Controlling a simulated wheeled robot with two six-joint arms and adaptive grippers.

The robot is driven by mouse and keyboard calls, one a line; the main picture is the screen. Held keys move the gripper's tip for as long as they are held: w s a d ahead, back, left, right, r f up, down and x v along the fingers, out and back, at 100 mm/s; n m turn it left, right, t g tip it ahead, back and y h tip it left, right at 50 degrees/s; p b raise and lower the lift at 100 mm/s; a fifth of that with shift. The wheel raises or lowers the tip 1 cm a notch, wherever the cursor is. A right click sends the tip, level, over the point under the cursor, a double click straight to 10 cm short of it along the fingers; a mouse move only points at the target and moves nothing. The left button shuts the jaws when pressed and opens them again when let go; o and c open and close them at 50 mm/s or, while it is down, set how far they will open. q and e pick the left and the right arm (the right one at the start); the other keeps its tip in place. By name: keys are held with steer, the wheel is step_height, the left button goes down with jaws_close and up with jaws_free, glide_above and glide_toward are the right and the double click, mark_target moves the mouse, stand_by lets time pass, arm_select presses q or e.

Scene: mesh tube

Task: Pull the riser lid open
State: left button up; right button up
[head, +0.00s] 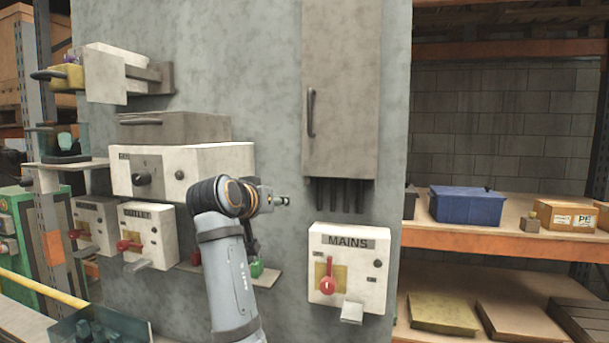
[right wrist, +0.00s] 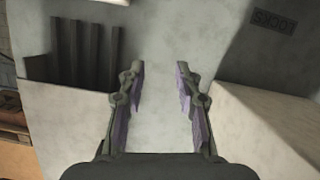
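A tall grey wall cabinet (head: 342,85) has a closed front door with a dark vertical handle (head: 311,112) near its left edge. Several dark conduits (head: 340,195) run down from its underside, and they also show in the right wrist view (right wrist: 75,55). I take this door as the riser lid; no label on it is readable. My right gripper (head: 284,201) is left of the conduits and below the handle, apart from both. In the right wrist view the right gripper (right wrist: 160,75) is open, with nothing between its fingers. My left gripper is not in view.
A white MAINS box (head: 350,242) with a red lever sits below the conduits. A white panel box (head: 215,170) stands left of my right gripper, with a grey handled box (head: 175,127) above it. Shelves with a blue bin (head: 467,206) are at right. The wall between is bare.

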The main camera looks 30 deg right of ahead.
steer(key=s+a+r+m+h, duration=0.1)
steer(key=s+r, duration=0.2)
steer(key=r, duration=0.5)
steer(key=s+a+r+m+h, duration=0.1)
steer(key=s+r+h, duration=0.1)
steer(key=r, duration=0.6)
steer(key=m+h, duration=0.1)
steer(key=m, duration=0.1)
glide_toward(309, 101)
steer(key=p+x, duration=0.4)
steer(key=x, duration=0.4)
steer(key=shift+d+r, duration=0.1)
steer(key=shift+d, duration=0.05)
steer(key=shift+w+d+p, duration=0.25)
steer(key=shift+w+p, duration=0.05)
steer(key=shift+w, duration=0.05)
steer(key=shift+a, duration=0.1)
steer(key=shift+s, duration=0.1)
steer(key=shift+c, duration=0.7)
jaws_close()
